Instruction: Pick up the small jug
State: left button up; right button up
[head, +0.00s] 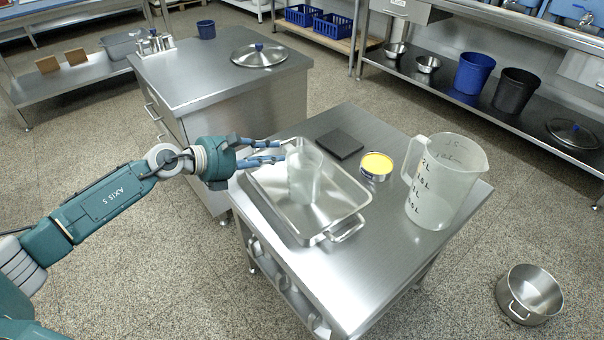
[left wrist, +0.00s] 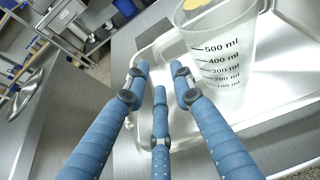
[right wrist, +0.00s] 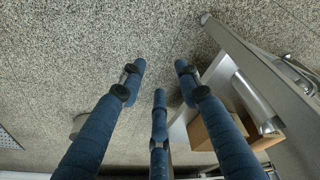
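The small jug (head: 303,178) is translucent and stands upright in a shallow metal tray (head: 350,199) on the near steel table. My left gripper (head: 280,151) is beside the jug, at the tray's left rim. Its fingers (left wrist: 160,78) are apart with nothing between them; whether any finger touches the handle I cannot tell. My right gripper (right wrist: 160,78) is open and empty, with floor behind it; it is outside the head view.
A large measuring jug (head: 445,180), a yellow-filled round container (head: 376,166) and a dark square plate (head: 339,144) share the table. A second steel table with a lid (head: 259,55) stands behind. A metal pot (head: 529,294) is on the floor at right.

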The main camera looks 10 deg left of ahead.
aim_at(285, 154)
pick_arm(q)
jog(key=x, duration=0.4)
jog(key=shift+s+d+f, duration=0.1)
jog(key=shift+s, duration=0.1)
jog(key=shift+w+d+f, duration=0.25)
jog(key=shift+w+d, duration=0.05)
jog(key=shift+w, duration=0.05)
grip_shut()
pick_arm(e)
jog(key=shift+w+r, duration=0.1)
jog(key=shift+r, duration=0.5)
pick_arm(q)
jog(key=shift+r, duration=0.2)
